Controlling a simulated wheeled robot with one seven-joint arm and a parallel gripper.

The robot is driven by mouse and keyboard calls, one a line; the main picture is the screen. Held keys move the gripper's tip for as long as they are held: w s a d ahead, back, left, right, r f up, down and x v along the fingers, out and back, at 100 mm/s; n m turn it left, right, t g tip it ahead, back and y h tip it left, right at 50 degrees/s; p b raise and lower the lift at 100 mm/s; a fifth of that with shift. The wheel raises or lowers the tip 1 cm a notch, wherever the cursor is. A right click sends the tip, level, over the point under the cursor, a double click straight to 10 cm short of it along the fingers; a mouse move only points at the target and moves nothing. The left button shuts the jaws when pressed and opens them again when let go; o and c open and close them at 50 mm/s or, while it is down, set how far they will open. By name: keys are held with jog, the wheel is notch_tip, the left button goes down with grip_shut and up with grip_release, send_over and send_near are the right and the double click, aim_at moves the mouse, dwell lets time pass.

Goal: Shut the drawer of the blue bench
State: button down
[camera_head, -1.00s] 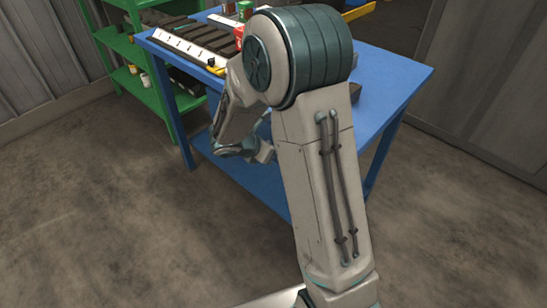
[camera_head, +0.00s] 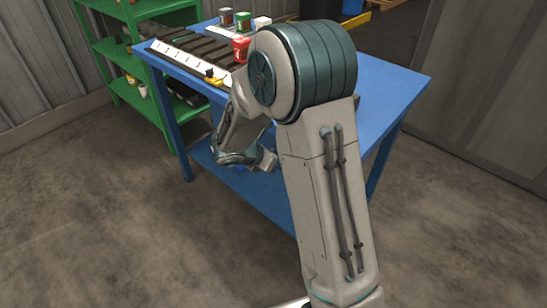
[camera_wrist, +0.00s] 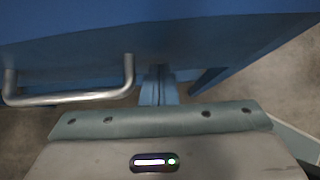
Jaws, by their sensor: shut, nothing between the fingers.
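The blue bench (camera_head: 385,88) stands ahead, behind my arm in the head view. Its drawer is hidden there by my arm. In the wrist view a blue front (camera_wrist: 190,45) fills the top, with a silver bar handle (camera_wrist: 75,97) at the left. How far the drawer stands out cannot be told. My gripper (camera_head: 264,160) is low by the bench's near side, partly hidden by my arm; it is shut and empty. In the wrist view its grey-green body (camera_wrist: 160,122) lies below and right of the handle, apart from it.
On the bench top are a numbered rack with dark slots (camera_head: 195,50), a red box (camera_head: 241,48) and small containers on white blocks (camera_head: 243,20). A green shelf (camera_head: 130,50) stands at the left. A blue lower shelf (camera_head: 265,200) spans the bench legs. The near floor is clear.

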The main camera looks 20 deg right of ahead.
jog(key=s+a+f+p+v, duration=0.1)
jog(key=a+f+v, duration=0.1)
jog(key=v, duration=1)
jog(key=s+d+r+m+g+y+p, duration=0.1)
jog(key=s+d+r+m+y+p, duration=0.2)
jog(key=s+r+m, duration=0.5)
jog(key=s+d+r+m+y+p, duration=0.3)
jog(key=s+r+m, duration=0.4)
jog(key=s+m, duration=0.4)
jog(key=shift+d+r+m+g+y+p, duration=0.35)
jog(key=shift+m+y+p, duration=0.7)
jog(key=shift+m, duration=1.55)
jog(key=shift+a, duration=0.1)
